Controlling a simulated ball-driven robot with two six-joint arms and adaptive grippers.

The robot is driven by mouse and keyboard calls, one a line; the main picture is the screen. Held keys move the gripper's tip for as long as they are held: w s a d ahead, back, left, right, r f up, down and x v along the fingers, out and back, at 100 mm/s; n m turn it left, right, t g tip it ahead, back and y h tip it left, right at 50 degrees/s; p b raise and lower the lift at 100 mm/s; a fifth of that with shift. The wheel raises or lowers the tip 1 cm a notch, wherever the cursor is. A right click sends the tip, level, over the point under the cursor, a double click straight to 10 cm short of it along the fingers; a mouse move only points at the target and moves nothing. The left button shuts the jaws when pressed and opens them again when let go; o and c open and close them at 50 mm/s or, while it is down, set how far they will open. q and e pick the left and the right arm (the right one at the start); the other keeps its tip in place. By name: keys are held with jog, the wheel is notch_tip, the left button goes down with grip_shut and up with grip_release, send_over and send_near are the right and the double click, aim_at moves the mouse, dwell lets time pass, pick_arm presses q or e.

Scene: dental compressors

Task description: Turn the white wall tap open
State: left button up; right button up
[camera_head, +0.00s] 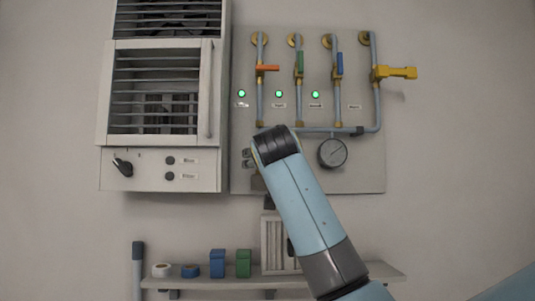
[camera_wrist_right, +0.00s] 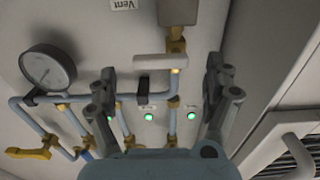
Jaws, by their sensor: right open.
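The white wall tap (camera_wrist_right: 160,62) shows in the right wrist view as a pale lever, lying crosswise beside a brass fitting on a blue pipe. Its handle lies across the gap between the fingertips of my right gripper (camera_wrist_right: 161,68). The two dark fingers are spread wide, with nothing held; I cannot tell how far the lever is beyond them. In the head view my right arm covers the tap, and only small dark parts of the right gripper (camera_head: 248,158) show left of its black joint. My left gripper is out of view.
The pipe panel (camera_head: 370,170) carries an orange lever (camera_head: 267,68), green lever (camera_head: 300,62), blue lever (camera_head: 340,64), yellow lever (camera_head: 396,72) and gauge (camera_head: 332,152). A louvred cabinet (camera_head: 155,180) stands left. A shelf (camera_head: 200,283) with small items runs below.

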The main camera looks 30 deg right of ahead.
jog(key=x, duration=0.2)
jog(key=shift+w+d+p, duration=0.15)
jog(key=shift+w+p, duration=0.15)
jog(key=shift+p, duration=0.05)
jog(key=c, duration=1.2)
